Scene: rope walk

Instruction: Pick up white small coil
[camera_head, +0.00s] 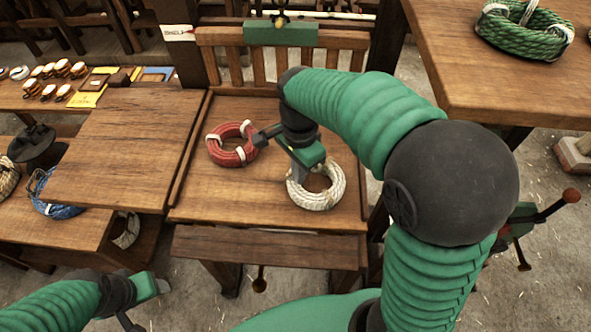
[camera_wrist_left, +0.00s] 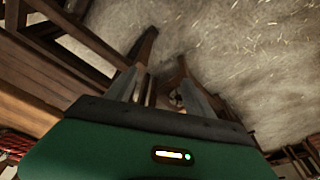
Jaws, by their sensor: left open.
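The small white coil (camera_head: 334,196) lies on the wooden bench seat (camera_head: 240,205) in the head view, right of the red coil (camera_head: 226,158). My right gripper (camera_head: 304,172) is over the upper left part of the white coil, with a grey finger down at its rim. The wrist and hand hide that part, so whether the jaws grip the coil cannot be told. My left gripper (camera_wrist_left: 165,78) is open and empty above the bare floor, and its hand shows at the lower left of the head view.
A wooden table with a green coil (camera_head: 524,34) stands at the upper right. A blue coil (camera_head: 52,196) and a shelf with several small spools (camera_head: 62,68) are at the left. A slatted back rail (camera_head: 270,60) stands behind the bench.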

